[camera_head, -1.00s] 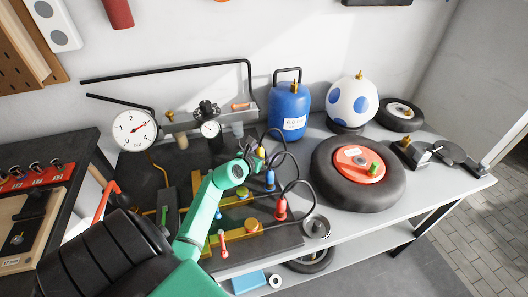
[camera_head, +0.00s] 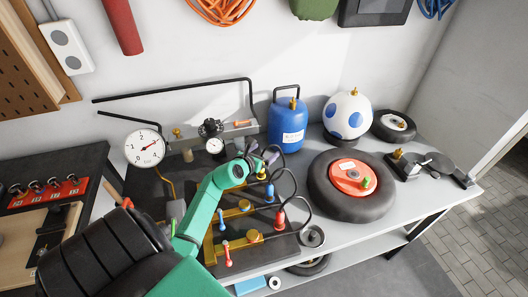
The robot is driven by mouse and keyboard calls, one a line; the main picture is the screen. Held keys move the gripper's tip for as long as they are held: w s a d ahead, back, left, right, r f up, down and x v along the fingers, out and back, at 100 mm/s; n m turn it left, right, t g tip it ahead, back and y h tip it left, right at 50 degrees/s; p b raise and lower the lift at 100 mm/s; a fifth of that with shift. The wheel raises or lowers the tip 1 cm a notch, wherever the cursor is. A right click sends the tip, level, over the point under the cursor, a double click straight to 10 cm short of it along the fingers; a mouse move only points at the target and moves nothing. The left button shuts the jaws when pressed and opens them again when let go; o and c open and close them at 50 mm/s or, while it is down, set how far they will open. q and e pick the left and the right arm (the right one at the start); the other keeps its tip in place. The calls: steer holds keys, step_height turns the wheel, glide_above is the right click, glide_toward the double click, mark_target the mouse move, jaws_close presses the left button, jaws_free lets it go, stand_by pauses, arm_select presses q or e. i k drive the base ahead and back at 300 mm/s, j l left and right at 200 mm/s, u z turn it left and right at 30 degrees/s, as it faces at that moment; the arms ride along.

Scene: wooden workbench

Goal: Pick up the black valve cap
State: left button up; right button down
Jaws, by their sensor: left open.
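I cannot pick out the black valve cap with certainty. A black knob-like piece (camera_head: 211,127) sits on top of the small gauge fitting behind my left gripper, but I cannot tell whether it is the cap. My left arm is green and reaches in from the lower left. My left gripper (camera_head: 265,158) is dark, small in view and open, over the back part of the board with the coloured fittings. I see nothing held in it. It hides part of the board below. My right gripper is not in view.
A blue canister (camera_head: 288,122), a white ball with blue spots (camera_head: 347,112) and a tyre with a red hub (camera_head: 325,190) stand to the right. A red-topped connector (camera_head: 279,219) and hoses lie near the gripper. A large dial (camera_head: 144,148) stands at left.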

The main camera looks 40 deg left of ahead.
mark_target(312, 235)
steer(key=k+l, duration=1.2)
steer(key=l, duration=0.15)
